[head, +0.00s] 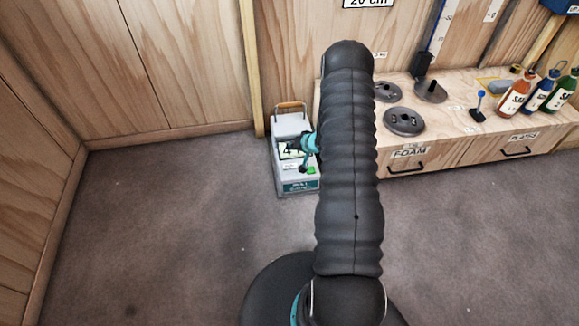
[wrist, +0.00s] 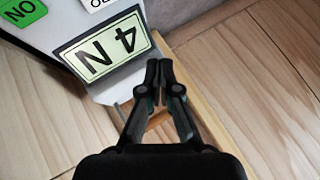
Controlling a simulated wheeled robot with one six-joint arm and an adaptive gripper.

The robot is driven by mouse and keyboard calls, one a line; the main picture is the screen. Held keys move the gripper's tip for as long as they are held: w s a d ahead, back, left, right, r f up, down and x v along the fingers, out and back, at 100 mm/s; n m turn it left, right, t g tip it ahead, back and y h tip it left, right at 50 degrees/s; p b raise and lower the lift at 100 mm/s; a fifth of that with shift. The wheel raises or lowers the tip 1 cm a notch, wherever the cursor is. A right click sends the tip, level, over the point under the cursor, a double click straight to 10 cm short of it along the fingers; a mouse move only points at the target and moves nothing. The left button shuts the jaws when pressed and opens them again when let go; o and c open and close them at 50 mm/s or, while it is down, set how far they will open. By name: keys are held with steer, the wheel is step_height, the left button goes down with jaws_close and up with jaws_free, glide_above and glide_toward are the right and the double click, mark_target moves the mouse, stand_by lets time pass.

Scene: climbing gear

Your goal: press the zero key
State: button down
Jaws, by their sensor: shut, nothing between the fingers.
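The grey device (head: 296,183) stands on the floor against the wood wall, with a brown handle on top. Its lit display reads "4 N" in the wrist view (wrist: 100,46), upside down. A white key (wrist: 98,4) with partly cut-off black lettering ending in "RO" sits at the wrist view's top edge, beside the green "ON" key (wrist: 22,10). My gripper (wrist: 160,66) is shut and empty, its tips by the display's handle-side end, apart from both keys. In the head view my gripper (head: 306,143) overlaps the device's face and hides part of it.
The wooden drawer bench (head: 450,150) stands right of the device, holding dark discs (head: 404,121) and several bottles (head: 515,95). My arm blocks the view between them. The grey floor (head: 170,220) left of the device is clear.

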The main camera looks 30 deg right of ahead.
steer(key=b, duration=0.6)
glide_above(291, 166)
step_height(291, 166, down, 6)
steer(key=shift+f, duration=0.25)
steer(key=shift+f+b, duration=0.4)
steer(key=shift+f, duration=0.65)
steer(key=shift+f, duration=0.1)
steer(key=shift+f, duration=0.35)
steer(key=shift+f+b, duration=0.3)
steer(key=shift+f, duration=0.05)
stand_by(0.9)
steer(key=shift+r, duration=0.15)
steer(key=shift+s+r+p, duration=0.1)
steer(key=shift+r+p, duration=0.55)
steer(key=shift+p, duration=0.05)
